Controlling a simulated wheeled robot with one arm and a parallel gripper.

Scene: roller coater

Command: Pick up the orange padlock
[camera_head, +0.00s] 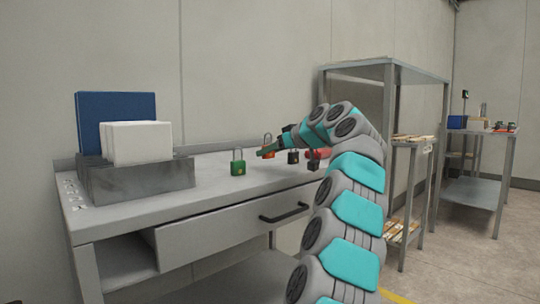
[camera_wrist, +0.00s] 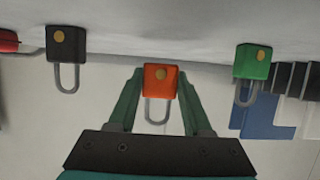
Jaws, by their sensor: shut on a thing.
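The orange padlock (camera_head: 267,141) is at my gripper (camera_head: 264,152) above the workbench in the head view. In the wrist view the orange padlock (camera_wrist: 160,80) sits between the two green fingers of my gripper (camera_wrist: 160,84), its grey shackle pointing down in the picture. My gripper is shut on its body. The wrist picture looks upside down, with the bench top along its upper edge. I cannot tell whether the padlock still touches the bench.
A green padlock (camera_head: 238,162) stands left of the gripper, and a black padlock (camera_head: 293,157) stands to its right. A red object (camera_head: 313,154) lies further right. A grey holder (camera_head: 140,181) with white and blue panels fills the bench's left end. A shelf rack stands right.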

